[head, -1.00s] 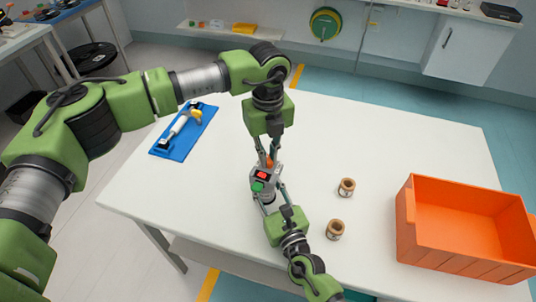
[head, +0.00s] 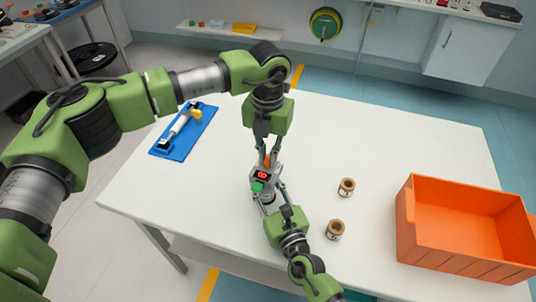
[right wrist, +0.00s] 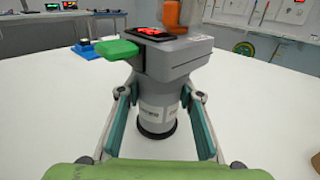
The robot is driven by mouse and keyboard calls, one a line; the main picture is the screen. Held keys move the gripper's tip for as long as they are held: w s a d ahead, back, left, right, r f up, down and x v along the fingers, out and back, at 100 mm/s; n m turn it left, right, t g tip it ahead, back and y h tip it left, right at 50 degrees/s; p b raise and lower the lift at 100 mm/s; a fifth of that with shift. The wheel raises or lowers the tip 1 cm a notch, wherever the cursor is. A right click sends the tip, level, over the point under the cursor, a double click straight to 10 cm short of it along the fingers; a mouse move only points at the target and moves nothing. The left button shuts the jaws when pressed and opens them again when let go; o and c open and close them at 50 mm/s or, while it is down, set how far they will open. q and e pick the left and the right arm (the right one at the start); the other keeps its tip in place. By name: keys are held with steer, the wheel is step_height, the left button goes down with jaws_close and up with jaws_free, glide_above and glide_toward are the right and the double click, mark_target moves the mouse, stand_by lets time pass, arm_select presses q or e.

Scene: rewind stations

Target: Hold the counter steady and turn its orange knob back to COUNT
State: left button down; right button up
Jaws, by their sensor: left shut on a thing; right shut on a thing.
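The counter (head: 263,184) is a grey device standing upright on the white table, with a red-lit display and a green paddle (head: 257,187). In the right wrist view the counter (right wrist: 180,60) shows its narrower pale stem and dark base on the tabletop. My right gripper (head: 270,199) is shut on the stem, one finger on each side. The orange knob (head: 266,161) is on the counter's far side. My left gripper (head: 267,155) comes down from above and is shut on the knob. The knob's markings are too small to read.
An orange crate (head: 405,235) stands at the table's right. Two small brown-topped jars, one farther (head: 346,187) and one nearer (head: 335,230), stand between it and the counter. A blue tray (head: 168,150) with a white and yellow tool lies at the left. The table's far middle is clear.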

mark_target(268, 158)
arm_select(q)
steer(key=m, duration=0.4)
steer(key=shift+m, duration=2.9)
steer(key=shift+a, duration=0.1)
arm_select(e)
steer(key=shift+d, duration=0.1)
arm_select(q)
steer(key=c, duration=2.1)
jaws_free()
step_height(268, 158, up, 12)
arm_select(e)
steer(key=o, duration=1.3)
